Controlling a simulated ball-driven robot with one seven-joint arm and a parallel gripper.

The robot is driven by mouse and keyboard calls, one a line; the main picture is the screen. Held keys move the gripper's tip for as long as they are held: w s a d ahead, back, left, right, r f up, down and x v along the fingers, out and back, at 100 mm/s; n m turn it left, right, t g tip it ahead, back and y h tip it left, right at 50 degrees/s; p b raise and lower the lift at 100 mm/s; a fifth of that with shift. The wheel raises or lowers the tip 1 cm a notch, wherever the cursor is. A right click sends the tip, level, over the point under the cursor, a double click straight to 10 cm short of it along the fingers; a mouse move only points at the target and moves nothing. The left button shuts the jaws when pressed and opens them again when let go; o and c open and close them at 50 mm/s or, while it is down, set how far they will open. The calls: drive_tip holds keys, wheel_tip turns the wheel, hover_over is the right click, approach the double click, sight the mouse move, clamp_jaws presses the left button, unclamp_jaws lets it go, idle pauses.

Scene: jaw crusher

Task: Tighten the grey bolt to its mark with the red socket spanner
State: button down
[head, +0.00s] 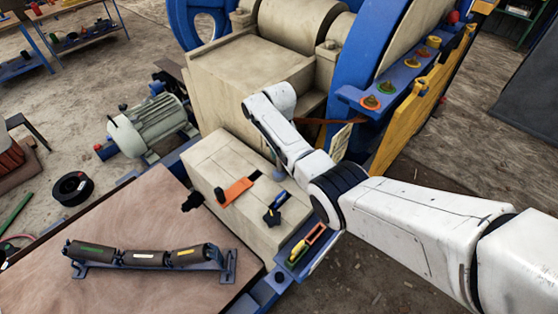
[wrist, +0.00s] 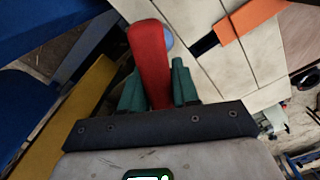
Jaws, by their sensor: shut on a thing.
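My gripper (wrist: 157,78) has green fingers closed on the red socket spanner (wrist: 148,45) in the wrist view. The spanner points away from the fingers over the pale block. A small blue-grey round part (wrist: 168,40) shows behind its right edge, mostly hidden; I cannot tell whether they touch. In the head view a similar part (head: 278,173) stands on the pale block beside my arm. It may be the grey bolt; no mark can be made out. My arm hides the gripper and spanner in the head view.
The pale block (head: 210,160) carries an orange piece (head: 237,190) by a dark slot and a dark star-shaped knob (head: 272,216). A blue tray (head: 290,250) with small coloured parts hangs at its front. A blue rail (head: 355,97) with coloured fittings and a yellow plate (head: 405,125) stand right.

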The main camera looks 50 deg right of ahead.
drive_tip(key=shift+m, duration=1)
idle(0.8)
drive_tip(key=shift+n, duration=0.3)
drive_tip(key=shift+r+p, duration=0.25)
drive_tip(key=shift+p, duration=0.25)
drive_tip(key=shift+r+p, duration=0.3)
drive_tip(key=shift+r, duration=0.1)
drive_tip(key=shift+r+p, duration=1.45)
drive_tip(key=shift+a, duration=0.15)
idle(0.5)
